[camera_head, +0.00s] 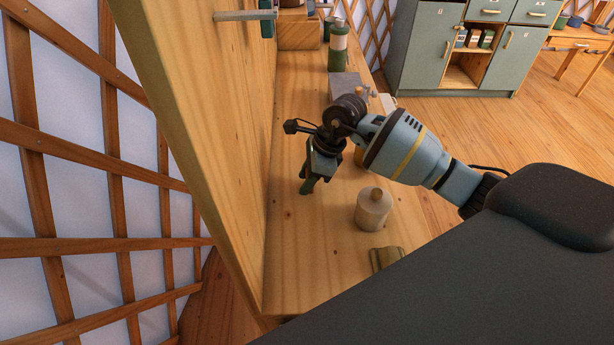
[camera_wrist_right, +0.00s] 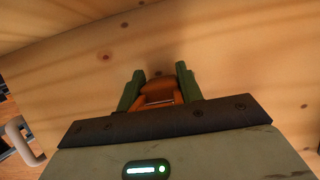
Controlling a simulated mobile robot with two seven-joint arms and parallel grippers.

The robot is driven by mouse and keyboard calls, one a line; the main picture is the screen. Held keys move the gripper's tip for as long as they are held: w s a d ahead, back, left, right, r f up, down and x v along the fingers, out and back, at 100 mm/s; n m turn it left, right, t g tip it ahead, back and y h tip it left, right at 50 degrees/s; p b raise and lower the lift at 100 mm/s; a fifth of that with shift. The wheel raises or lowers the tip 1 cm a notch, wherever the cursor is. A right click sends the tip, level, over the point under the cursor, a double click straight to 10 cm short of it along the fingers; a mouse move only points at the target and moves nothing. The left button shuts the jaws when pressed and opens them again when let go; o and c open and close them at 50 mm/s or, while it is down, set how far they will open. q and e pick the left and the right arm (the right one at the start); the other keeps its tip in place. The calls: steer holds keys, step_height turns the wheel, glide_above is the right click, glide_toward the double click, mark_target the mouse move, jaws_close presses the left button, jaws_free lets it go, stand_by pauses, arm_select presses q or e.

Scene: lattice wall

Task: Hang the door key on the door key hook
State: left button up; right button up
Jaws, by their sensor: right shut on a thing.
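My right gripper (camera_head: 311,180) hangs above the wooden bench, close to the upright wooden board. In the right wrist view its green fingers (camera_wrist_right: 158,88) are closed around an orange-brown thing (camera_wrist_right: 160,92). Its outline is partly hidden by the gripper body, and I cannot make out a key's shape. In the head view the held thing is hidden. No door key hook can be made out for certain. My left gripper is not in view.
The wooden board (camera_head: 205,120) rises left of the bench (camera_head: 290,270). A lidded jar (camera_head: 374,209) stands right of the gripper. A green bottle (camera_head: 338,48) and a grey box (camera_head: 346,86) stand farther back. A pale curved handle (camera_wrist_right: 20,140) shows in the wrist view.

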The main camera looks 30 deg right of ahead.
steer(key=shift+f, duration=0.1)
steer(key=shift+f, duration=0.15)
steer(key=o, duration=1)
steer(key=shift+o, duration=0.2)
steer(key=w+v, duration=0.1)
steer(key=v, duration=0.6)
steer(key=shift+s+r+b, duration=0.35)
steer(key=shift+r+b, duration=0.05)
steer(key=shift+r, duration=0.15)
